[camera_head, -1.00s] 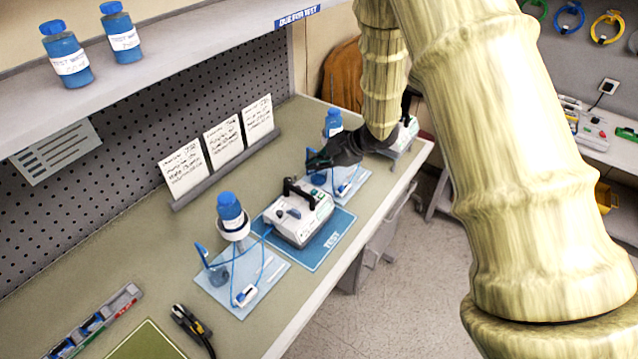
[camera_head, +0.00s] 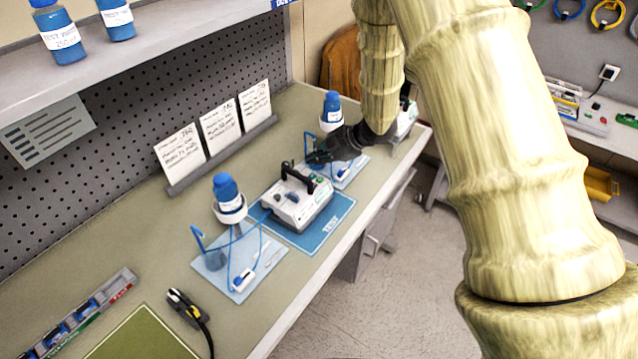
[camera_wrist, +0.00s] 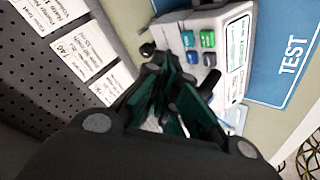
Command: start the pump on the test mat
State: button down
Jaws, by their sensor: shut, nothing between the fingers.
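The white pump (camera_head: 297,203) with a black carry handle sits on the blue test mat (camera_head: 313,238), which is marked TEST. In the wrist view the pump (camera_wrist: 236,30) shows green, blue and grey buttons (camera_wrist: 207,39) beside a label panel, and the mat (camera_wrist: 285,75) lies to its right. My gripper (camera_head: 318,158) is at the far side of the pump, shut and empty. In the wrist view its dark fingers (camera_wrist: 178,105) point at the pump's face and hide part of it. I cannot tell whether they touch the pump.
A blue-capped bottle (camera_head: 228,195) stands in a holder left of the pump, with blue tubing on a pale tray (camera_head: 215,262). A similar bottle (camera_head: 331,108) stands behind my gripper. Cards (camera_head: 220,125) line the back. A black cable tool (camera_head: 187,308) lies in front.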

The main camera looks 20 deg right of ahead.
aim_at(319, 181)
jog(key=shift+s+f+b, duration=0.3)
jog(key=shift+f+b, duration=0.05)
jog(key=shift+f, duration=0.25)
jog(key=shift+s+f+b, duration=0.3)
jog(key=shift+s+b, duration=0.1)
jog(key=shift+s, duration=0.3)
jog(key=shift+s+f, duration=0.1)
jog(key=shift+f, duration=0.15)
jog(key=shift+w+f, duration=0.8)
jog(key=shift+s+r, duration=0.4)
jog(key=shift+s, duration=0.1)
jog(key=shift+w+f, duration=0.25)
jog(key=shift+w, duration=0.05)
jog(key=shift+s, duration=0.1)
jog(key=shift+s+r, duration=0.1)
jog(key=shift+r, duration=0.05)
